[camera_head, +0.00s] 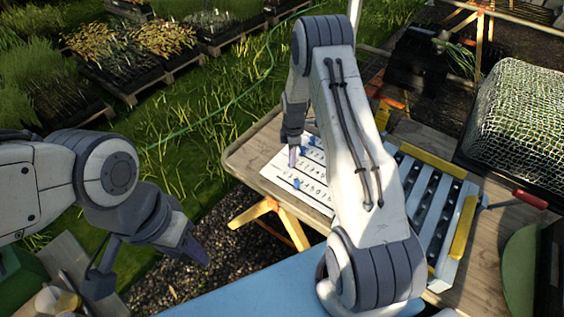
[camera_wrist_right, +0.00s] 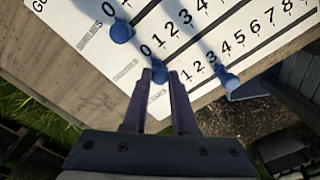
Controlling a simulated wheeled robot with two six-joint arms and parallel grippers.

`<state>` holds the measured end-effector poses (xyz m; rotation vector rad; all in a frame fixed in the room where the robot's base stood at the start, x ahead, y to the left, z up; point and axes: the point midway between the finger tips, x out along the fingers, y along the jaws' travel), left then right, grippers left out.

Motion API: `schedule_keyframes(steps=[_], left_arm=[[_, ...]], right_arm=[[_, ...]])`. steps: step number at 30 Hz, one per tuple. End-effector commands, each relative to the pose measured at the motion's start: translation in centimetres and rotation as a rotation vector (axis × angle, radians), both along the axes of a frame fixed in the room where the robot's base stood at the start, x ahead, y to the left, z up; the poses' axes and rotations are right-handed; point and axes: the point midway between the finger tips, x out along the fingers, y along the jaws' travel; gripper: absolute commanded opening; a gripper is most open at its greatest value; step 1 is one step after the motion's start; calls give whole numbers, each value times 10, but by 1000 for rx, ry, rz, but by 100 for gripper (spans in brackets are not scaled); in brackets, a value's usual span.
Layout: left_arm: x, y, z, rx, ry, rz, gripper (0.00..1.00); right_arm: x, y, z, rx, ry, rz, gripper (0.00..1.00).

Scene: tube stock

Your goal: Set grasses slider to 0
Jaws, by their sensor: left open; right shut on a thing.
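A white slider board (camera_head: 268,172) lies on the wooden table, with printed number rows and blue knobs. In the right wrist view the board (camera_wrist_right: 85,35) shows three rows; their small labels are too blurred for me to read surely. My right gripper (camera_wrist_right: 159,74) is shut on the middle blue knob (camera_wrist_right: 160,73), just below the 0 of its row. The upper knob (camera_wrist_right: 122,33) sits near its row's 0. The lower knob (camera_wrist_right: 229,80) sits further along its row. My right gripper (camera_head: 293,157) also shows over the board. My left gripper (camera_head: 150,265) is open and empty, away from the board.
A blue and yellow rack (camera_head: 466,228) stands on the table right of the board. A netted crate (camera_head: 520,115) and a red-handled tool (camera_head: 531,199) are further right. My right arm hides part of the board. Plant trays on pallets (camera_head: 165,75) stand behind on grass.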

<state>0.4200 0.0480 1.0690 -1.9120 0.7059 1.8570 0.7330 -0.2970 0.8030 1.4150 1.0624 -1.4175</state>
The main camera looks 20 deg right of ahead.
Motion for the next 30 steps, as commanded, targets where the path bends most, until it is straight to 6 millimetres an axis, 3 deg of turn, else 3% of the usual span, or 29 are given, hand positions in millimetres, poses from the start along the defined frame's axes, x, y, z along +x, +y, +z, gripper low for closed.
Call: schedule_keyframes(steps=[6,7,9,20,23,30], left_arm=[[0,0,0,0,0,0,50],[0,0,0,0,0,0,50],[0,0,0,0,0,0,50],[0,0,0,0,0,0,50],[0,0,-3,0,0,0,50],[0,0,-11,0,0,0,50]], right_arm=[[0,3,0,2,2,2,0],[1,3,0,2,2,3,33],[1,3,0,1,1,3,57],[1,1,3,-1,-2,2,57],[2,1,14,-1,-4,2,57],[1,1,61,-1,-6,2,57]])
